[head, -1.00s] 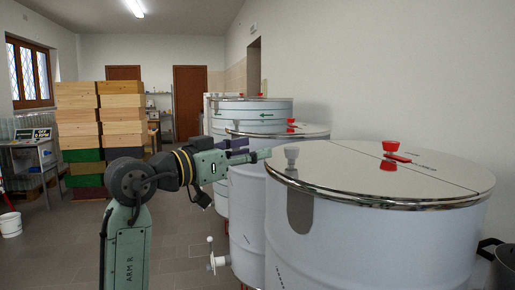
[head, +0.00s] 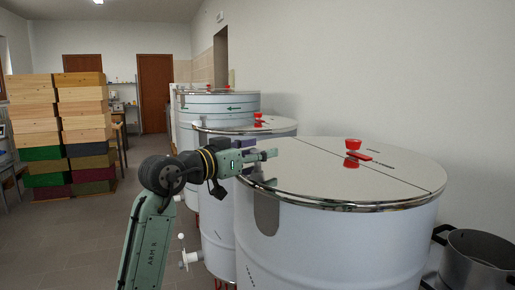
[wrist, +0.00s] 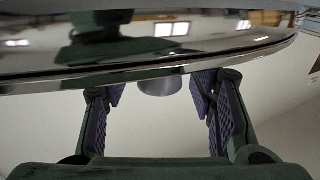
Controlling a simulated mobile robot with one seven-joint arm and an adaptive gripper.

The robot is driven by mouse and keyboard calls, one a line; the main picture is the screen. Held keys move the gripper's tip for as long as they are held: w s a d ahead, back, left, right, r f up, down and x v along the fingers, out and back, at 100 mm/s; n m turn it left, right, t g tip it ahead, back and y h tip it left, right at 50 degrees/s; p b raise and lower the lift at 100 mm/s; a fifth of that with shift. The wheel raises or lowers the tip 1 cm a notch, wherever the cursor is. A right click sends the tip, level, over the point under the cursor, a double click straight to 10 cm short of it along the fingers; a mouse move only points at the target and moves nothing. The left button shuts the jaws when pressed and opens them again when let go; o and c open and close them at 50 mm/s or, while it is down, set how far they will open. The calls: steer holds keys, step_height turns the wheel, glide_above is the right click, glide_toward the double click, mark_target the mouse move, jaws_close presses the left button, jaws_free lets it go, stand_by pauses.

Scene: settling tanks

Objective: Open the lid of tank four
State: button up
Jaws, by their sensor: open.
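The nearest tank (head: 335,240) is a large pale steel drum with a shiny flat lid (head: 310,175), lying closed. A seam crosses the lid, with a red knob (head: 353,144) and a flat red piece (head: 359,155) near it. No tank number is readable. My gripper (head: 270,160) is open and empty at the left edge of this lid, far from the red knob. In the wrist view the fingers (wrist: 160,92) are spread under the shiny rim (wrist: 150,76). A grey rounded thing (wrist: 160,86) shows between them; I cannot tell what it is.
More tanks (head: 220,112) stand in a row behind. A valve (head: 190,258) sticks out low on the left. A steel pot (head: 475,260) stands at the right by the wall. Stacked wooden boxes (head: 82,105) stand at the left, with open floor (head: 75,240) before them.

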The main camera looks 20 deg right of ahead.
steer(key=shift+c, duration=0.6)
jaws_close()
stand_by(0.3)
